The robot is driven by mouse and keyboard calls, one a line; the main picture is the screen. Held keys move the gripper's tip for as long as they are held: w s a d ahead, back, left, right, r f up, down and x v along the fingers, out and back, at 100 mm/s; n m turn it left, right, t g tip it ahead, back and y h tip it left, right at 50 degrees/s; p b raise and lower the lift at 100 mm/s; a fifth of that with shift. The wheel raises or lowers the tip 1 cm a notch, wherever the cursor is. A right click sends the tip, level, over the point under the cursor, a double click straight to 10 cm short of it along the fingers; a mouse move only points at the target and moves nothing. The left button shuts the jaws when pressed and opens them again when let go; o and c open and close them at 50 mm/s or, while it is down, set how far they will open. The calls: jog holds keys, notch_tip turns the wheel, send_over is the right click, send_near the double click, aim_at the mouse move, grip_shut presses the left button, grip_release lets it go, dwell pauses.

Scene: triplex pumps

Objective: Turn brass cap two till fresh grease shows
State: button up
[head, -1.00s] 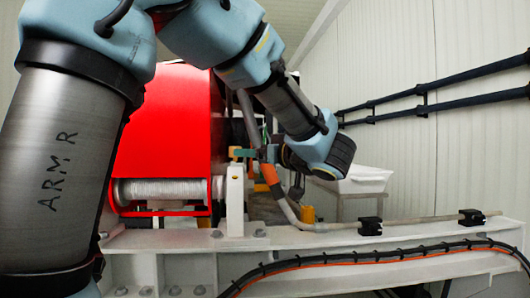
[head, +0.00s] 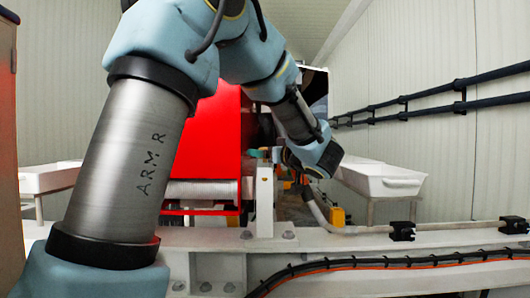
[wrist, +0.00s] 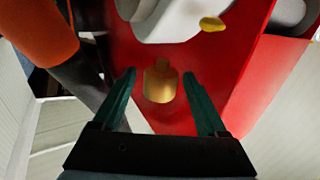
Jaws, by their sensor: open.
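A brass cap (wrist: 159,84) with a narrower neck shows in the wrist view against the red pump housing (wrist: 217,78). My gripper (wrist: 160,74) has two teal fingers spread apart, one on each side of the cap in the picture. A gap shows between each finger and the cap; I cannot tell how deep the cap lies between the fingertips. I see no number on the cap and no grease at it. In the head view the red housing (head: 212,140) stands behind my arm, and the cap cannot be made out there.
A white beam (head: 350,241) with black-and-orange cables (head: 400,261) runs across the front. A white tub (head: 382,178) stands right and another (head: 48,177) left. Black rails (head: 430,96) line the right wall. In the wrist view an orange part (wrist: 38,35) is at upper left.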

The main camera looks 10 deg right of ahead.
grip_shut()
dwell(0.6)
